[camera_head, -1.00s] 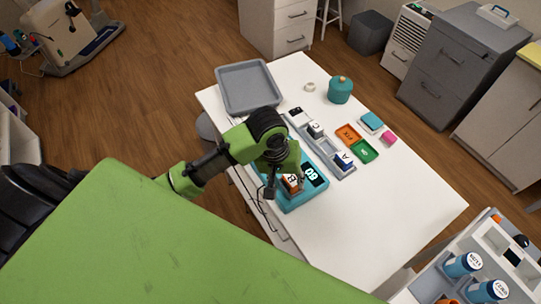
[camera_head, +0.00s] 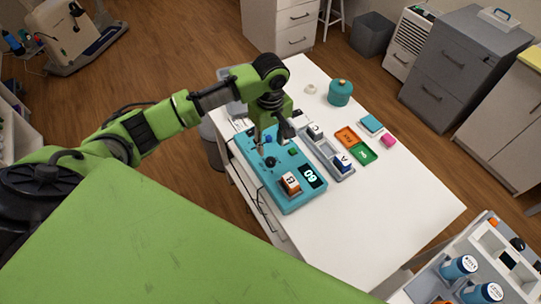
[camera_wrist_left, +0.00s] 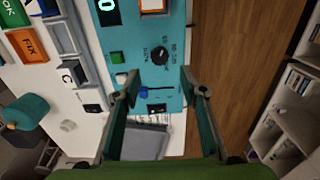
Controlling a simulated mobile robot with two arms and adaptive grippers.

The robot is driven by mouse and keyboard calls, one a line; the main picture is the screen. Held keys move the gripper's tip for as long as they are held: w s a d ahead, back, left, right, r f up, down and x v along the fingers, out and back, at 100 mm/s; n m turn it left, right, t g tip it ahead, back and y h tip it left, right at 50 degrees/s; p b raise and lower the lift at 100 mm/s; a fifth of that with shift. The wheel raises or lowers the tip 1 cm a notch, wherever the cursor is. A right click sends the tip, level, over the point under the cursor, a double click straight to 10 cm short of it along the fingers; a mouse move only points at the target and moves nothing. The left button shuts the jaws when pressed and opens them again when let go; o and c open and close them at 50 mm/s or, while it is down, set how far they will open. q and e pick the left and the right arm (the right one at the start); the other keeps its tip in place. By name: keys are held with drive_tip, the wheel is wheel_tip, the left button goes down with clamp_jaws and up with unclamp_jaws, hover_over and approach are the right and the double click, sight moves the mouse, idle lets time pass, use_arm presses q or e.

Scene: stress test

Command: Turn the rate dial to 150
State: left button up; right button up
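The teal control panel (camera_head: 297,203) lies on the white table. Its black rate dial (camera_head: 271,161) also shows in the left wrist view (camera_wrist_left: 160,55), with small markings around it. The panel's dark display (camera_head: 310,176) seems to read 60; the wrist view cuts it off at the top (camera_wrist_left: 109,13). My left gripper (camera_head: 270,139) is above the panel's far end. In the left wrist view, its fingers (camera_wrist_left: 157,76) are apart and empty, with the dial just beyond the tips, between their lines. My right gripper is not in view.
A green button (camera_wrist_left: 117,57) and a blue switch (camera_wrist_left: 144,92) are close to the dial. An orange-and-white block (camera_head: 290,183) sits beside the display. A grey tray of blocks (camera_head: 326,152) stands alongside the panel. The table's right part is clear.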

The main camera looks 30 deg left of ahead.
sight(270, 160)
use_arm(q)
wheel_tip(270, 160, down, 8)
drive_tip(key=shift+f+p, duration=0.15)
drive_tip(key=shift+p, duration=0.4)
clamp_jaws()
